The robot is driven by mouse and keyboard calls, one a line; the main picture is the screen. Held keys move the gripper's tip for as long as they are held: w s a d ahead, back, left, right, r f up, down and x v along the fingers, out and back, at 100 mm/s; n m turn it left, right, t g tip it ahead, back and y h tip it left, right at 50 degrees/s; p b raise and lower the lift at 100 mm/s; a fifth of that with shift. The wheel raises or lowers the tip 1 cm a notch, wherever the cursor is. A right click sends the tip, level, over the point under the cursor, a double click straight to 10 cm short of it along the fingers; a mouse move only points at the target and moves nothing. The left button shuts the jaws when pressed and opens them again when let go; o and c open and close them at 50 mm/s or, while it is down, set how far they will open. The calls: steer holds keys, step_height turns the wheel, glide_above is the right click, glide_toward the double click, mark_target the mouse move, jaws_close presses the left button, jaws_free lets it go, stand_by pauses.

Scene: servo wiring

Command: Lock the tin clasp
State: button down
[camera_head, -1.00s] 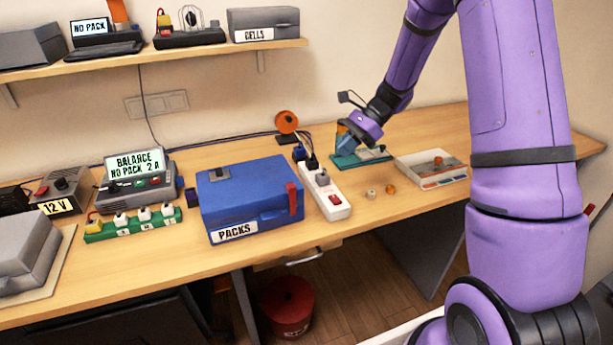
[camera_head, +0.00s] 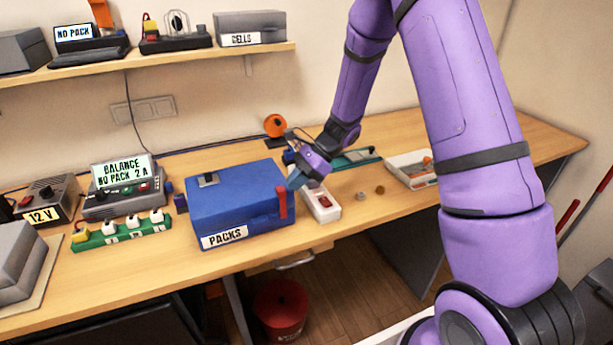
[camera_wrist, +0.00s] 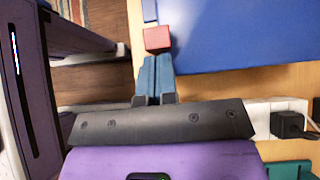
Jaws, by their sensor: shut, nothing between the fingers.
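The tin is a blue box (camera_head: 235,212) labelled PACKS on the bench, with its lid down. My gripper (camera_head: 295,183) is shut and empty, just above and right of the clasp in the head view. In the wrist view the shut blue fingertips (camera_wrist: 157,58) point at the red clasp (camera_wrist: 158,38) and are very close to it; I cannot tell whether they touch. The blue tin (camera_wrist: 240,35) fills the upper right there.
A white power strip (camera_head: 322,207) lies right of the tin, partly under my gripper. A green strip with plugs (camera_head: 122,232) and a balance charger (camera_head: 125,185) stand to the left. A white tray (camera_head: 408,178) is further right. Bench in front of the strip is mostly clear.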

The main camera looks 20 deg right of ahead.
mark_target(279, 189)
steer(key=shift+a, duration=0.25)
steer(key=shift+s+a, duration=0.1)
steer(key=shift+a, duration=1.45)
steer(key=shift+d, duration=0.1)
steer(key=shift+d, duration=0.3)
steer(key=d+f+v, duration=0.1)
steer(key=v, duration=1.1)
steer(key=shift+d, duration=0.4)
